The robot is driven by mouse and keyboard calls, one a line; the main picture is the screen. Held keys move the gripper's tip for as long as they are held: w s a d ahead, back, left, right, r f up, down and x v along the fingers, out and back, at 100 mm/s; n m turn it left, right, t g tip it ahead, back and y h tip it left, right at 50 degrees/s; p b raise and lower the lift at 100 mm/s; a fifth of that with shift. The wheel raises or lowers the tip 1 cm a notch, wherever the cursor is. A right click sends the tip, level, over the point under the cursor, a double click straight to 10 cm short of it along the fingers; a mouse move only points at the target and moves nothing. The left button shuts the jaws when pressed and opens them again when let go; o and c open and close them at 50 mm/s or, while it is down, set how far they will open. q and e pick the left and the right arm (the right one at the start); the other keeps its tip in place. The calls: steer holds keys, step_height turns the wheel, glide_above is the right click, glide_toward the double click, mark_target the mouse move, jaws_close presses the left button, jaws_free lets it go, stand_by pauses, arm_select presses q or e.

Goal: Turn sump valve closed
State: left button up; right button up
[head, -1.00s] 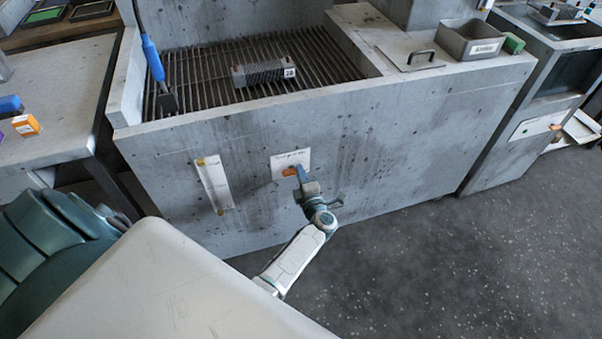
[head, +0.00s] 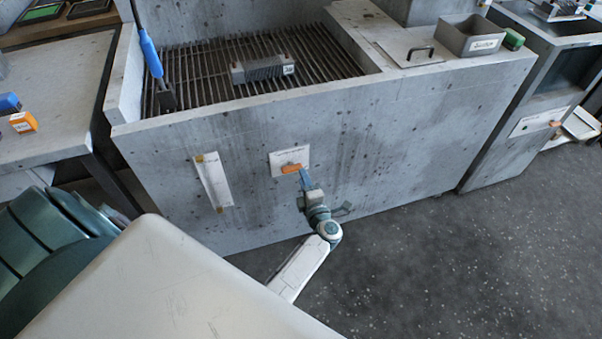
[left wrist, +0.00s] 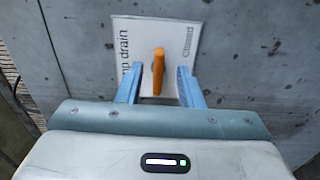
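The sump valve's orange handle (head: 291,168) sits on a white label plate (head: 276,161) on the front of the concrete housing. It lies roughly level in the head view. In the left wrist view the handle (left wrist: 158,72) stands upright in the picture, and the plate (left wrist: 128,35) shows the words "drain" and "Closed", partly cut off. My left gripper (head: 305,172) is just in front of the handle, near its right end. Its blue fingers (left wrist: 160,74) are apart, with the handle showing in the gap and visible space on both sides. My right gripper is out of view.
A white strip with yellow ends (head: 213,181) is on the housing wall left of the valve. A grate (head: 200,75) holding a finned grey block (head: 263,69) lies above. A workbench (head: 60,140) stands at left. The floor (head: 450,270) at right is clear.

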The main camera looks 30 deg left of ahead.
arm_select(q)
steer(key=v, duration=0.7)
steer(key=shift+b, duration=0.35)
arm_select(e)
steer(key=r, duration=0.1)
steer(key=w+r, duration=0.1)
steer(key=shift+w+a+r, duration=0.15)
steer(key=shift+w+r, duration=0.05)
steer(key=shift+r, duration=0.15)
arm_select(q)
steer(key=shift+a, duration=0.1)
